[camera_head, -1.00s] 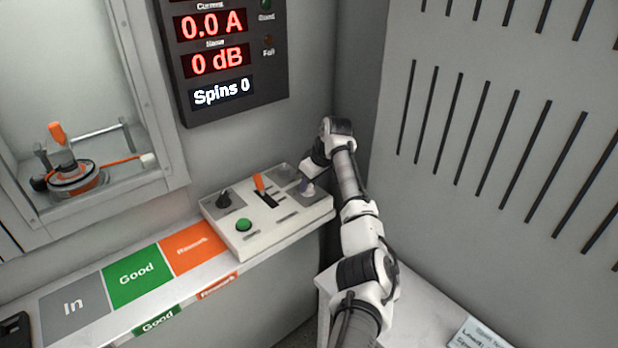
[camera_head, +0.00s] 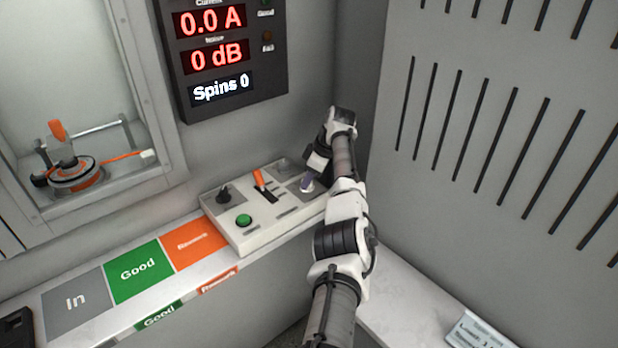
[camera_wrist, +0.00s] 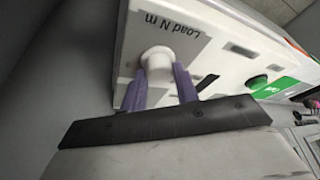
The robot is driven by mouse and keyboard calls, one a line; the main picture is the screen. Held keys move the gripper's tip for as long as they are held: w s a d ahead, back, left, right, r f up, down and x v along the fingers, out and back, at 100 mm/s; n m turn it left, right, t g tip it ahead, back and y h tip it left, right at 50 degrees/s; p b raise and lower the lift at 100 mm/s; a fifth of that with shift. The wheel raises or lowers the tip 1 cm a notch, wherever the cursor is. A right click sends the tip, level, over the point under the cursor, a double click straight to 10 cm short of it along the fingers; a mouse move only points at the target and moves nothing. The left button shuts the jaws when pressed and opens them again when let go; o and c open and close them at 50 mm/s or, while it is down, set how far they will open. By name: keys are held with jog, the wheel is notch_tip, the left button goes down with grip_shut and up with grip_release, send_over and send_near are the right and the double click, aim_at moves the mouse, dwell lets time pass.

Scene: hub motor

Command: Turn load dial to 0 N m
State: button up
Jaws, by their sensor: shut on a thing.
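The load dial (camera_wrist: 156,58) is a pale knob on the white control box, beside the printed label "Load N m" (camera_wrist: 184,35) in the wrist view. My gripper (camera_wrist: 160,72) has purple fingers, one on each side of the knob, shut on it. In the head view my gripper (camera_head: 307,181) is at the right end of the control box (camera_head: 262,240), and its fingers mostly hide the dial. The dial's scale and pointer cannot be read in either view.
A dark knob (camera_head: 223,194), an orange lever (camera_head: 258,179) and a green button (camera_head: 244,220) share the box. A display (camera_head: 222,90) hangs above. A slotted grey panel (camera_head: 500,130) stands right of my arm. In, Good and Remork-like labelled areas lie left.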

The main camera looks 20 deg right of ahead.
aim_at(318, 189)
jog(key=o, duration=1)
jog(key=b+v, duration=0.1)
jog(key=v, duration=0.6)
jog(key=shift+r, duration=0.25)
